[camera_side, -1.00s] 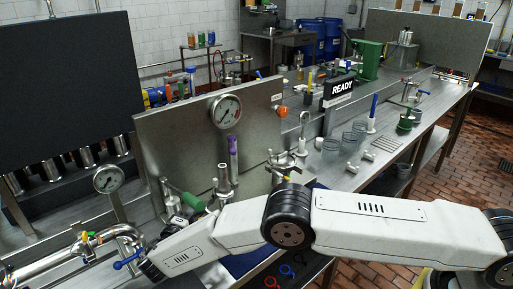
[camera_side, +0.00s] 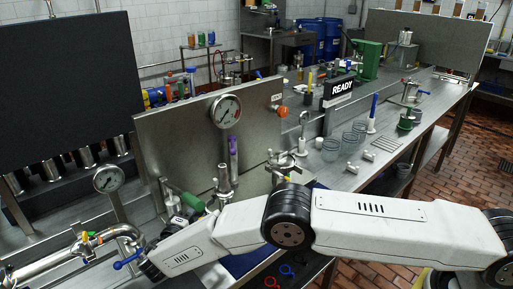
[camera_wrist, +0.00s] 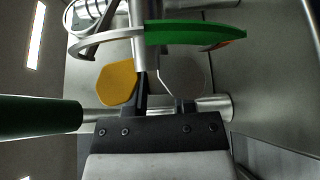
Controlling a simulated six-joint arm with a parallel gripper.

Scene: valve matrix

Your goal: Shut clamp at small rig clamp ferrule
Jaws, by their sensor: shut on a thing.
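My gripper (camera_wrist: 162,95) shows at the bottom of the wrist view, with its dark fingers on either side of a narrow metal part of the clamp (camera_wrist: 139,45). It is shut on it, though the contact is partly hidden. A yellow plate (camera_wrist: 117,82) lies left of the fingers and a grey disc (camera_wrist: 182,76) right of them. A curved green lever (camera_wrist: 195,34) crosses above. In the side view my wrist is at the pipework (camera_side: 40,266) at lower left, by a blue handle (camera_side: 127,261). My fingers and the ferrule cannot be made out there.
A thick green handle (camera_wrist: 38,117) enters the wrist view from the left. In the side view, a green-handled valve (camera_side: 186,201) and a dial gauge (camera_side: 108,179) stand close to my wrist. A grey panel (camera_side: 170,150) rises behind. Glass jars (camera_side: 330,150) stand farther right.

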